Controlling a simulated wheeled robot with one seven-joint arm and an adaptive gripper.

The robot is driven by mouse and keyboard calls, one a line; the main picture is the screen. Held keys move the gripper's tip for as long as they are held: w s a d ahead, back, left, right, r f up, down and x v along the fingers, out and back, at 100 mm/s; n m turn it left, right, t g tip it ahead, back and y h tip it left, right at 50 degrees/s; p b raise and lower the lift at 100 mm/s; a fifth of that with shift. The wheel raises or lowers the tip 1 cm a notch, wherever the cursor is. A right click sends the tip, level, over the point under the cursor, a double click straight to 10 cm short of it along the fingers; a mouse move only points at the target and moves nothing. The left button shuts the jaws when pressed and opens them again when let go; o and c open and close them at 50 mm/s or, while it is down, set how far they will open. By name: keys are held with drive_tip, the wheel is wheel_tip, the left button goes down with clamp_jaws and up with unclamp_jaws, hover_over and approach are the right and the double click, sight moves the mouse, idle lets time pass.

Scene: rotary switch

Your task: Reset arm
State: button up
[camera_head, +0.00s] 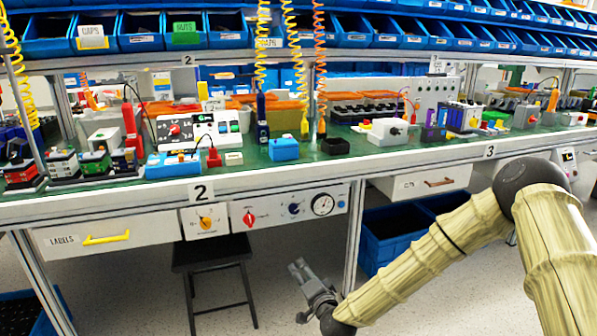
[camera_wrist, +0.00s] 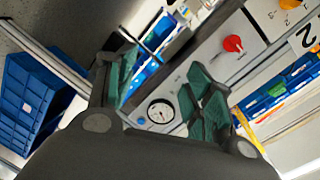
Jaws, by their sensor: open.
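My gripper (camera_head: 300,277) is low in front of the workbench in the head view, below the bench edge and right of the black stool. In the wrist view my gripper (camera_wrist: 158,85) is open and empty, with its green-padded fingers apart. A rotary switch panel with a red knob (camera_head: 249,217) and a dark blue knob (camera_head: 294,209) hangs under the bench. A separate panel with an orange knob (camera_head: 206,223) is left of it. In the wrist view the red knob (camera_wrist: 233,44) lies beyond the right finger. My gripper touches none of the knobs.
A round gauge (camera_head: 323,205) is on the same panel. The black stool (camera_head: 211,252) stands below the bench. A bench leg (camera_head: 354,232) and blue crates (camera_head: 396,232) are behind my arm. The bench top (camera_head: 290,174) holds many devices. Open floor lies around the gripper.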

drive_tip(key=s+d+f+n+g+h, duration=0.1)
drive_tip(key=s+d+f+n+g, duration=0.25)
drive_tip(key=s+f, duration=0.85)
drive_tip(key=s+d+f+n+g+h, duration=0.15)
drive_tip(key=s+f+g, duration=0.35)
drive_tip(key=s+f, duration=0.7)
drive_tip(key=s+d+f+n+g+h, duration=0.1)
drive_tip(key=s+d+g, duration=0.1)
drive_tip(key=s+d, duration=0.5)
drive_tip(key=s+d+f+n+g+h, duration=0.1)
drive_tip(key=s+d+g, duration=0.15)
drive_tip(key=s, duration=0.75)
drive_tip(key=s+d+f+n+g+h, duration=0.1)
drive_tip(key=s+d+n+g, duration=0.1)
drive_tip(key=s+d, duration=0.55)
wheel_tip(320, 180, up, 31)
drive_tip(key=s+a+p, duration=0.1)
drive_tip(key=p, duration=3)
drive_tip(key=shift+s+a, duration=0.15)
drive_tip(key=shift+s, duration=0.15)
